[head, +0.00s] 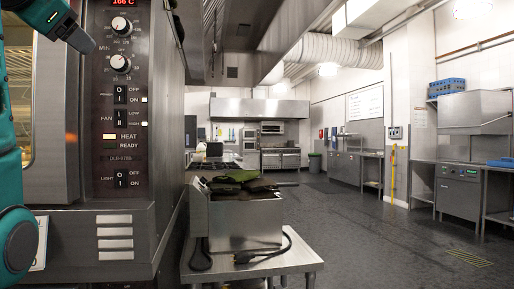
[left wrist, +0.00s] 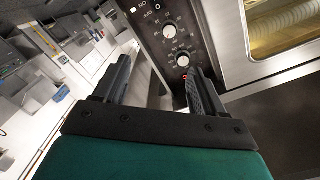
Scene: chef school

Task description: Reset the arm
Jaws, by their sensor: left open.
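My left gripper (head: 78,38) shows at the upper left of the head view, dark, in front of the oven beside its control panel. In the left wrist view my left gripper (left wrist: 158,88) has its two dark fingers spread apart with nothing between them. The oven control panel (head: 120,205) carries two dials, switches, a lit HEAT lamp and a red display at the top. The panel (left wrist: 178,62) also shows beyond the fingers in the left wrist view. My teal left arm runs along the left edge of the head view. My right gripper is not in view.
A low steel table (head: 285,262) right of the oven bears a steel appliance (head: 243,222) with dark items on top and a hanging cord. Open grey floor (head: 375,235) lies to the right. Steel counters and a dishwasher (head: 458,192) stand along the right wall.

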